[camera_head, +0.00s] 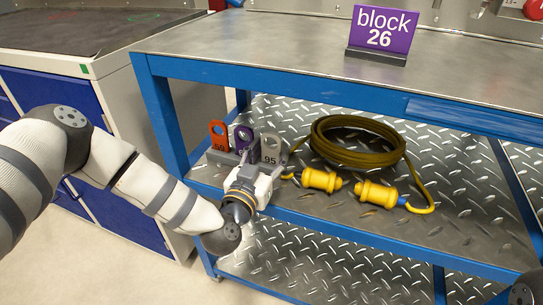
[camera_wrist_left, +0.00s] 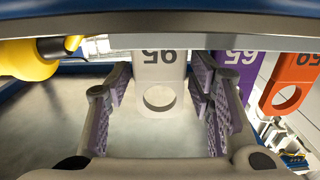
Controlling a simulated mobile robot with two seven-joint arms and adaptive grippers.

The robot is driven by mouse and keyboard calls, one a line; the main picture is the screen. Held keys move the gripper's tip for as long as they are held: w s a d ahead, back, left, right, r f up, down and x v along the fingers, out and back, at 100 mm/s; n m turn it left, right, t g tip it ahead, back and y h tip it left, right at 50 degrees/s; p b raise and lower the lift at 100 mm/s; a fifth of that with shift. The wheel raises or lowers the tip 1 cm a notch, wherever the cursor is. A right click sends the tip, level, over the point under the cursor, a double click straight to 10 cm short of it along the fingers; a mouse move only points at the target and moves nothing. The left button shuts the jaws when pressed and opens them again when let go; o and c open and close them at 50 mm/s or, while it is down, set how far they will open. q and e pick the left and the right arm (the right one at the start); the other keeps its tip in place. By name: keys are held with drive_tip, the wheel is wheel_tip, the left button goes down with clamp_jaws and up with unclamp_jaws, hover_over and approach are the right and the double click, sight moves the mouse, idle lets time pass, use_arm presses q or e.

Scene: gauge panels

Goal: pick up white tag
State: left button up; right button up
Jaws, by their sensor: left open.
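The white tag (camera_head: 270,149), marked 95 and with a round hole, stands upright in a grey holder (camera_head: 222,157) on the blue cart's middle shelf. It is the right one of three tags. My left gripper (camera_head: 251,164) is in front of the holder and partly covers it. In the left wrist view, which is upside down, the white tag (camera_wrist_left: 158,72) shows between the two open fingers of the left gripper (camera_wrist_left: 160,84), with gaps on both sides. Touching is not visible. My right gripper is not in view.
A purple tag (camera_head: 242,136) and an orange tag (camera_head: 218,134) stand left of the white one. A coiled cable (camera_head: 357,154) with yellow connectors (camera_head: 321,180) lies to the right.

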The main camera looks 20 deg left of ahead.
use_arm(q)
drive_tip(key=c, duration=0.7)
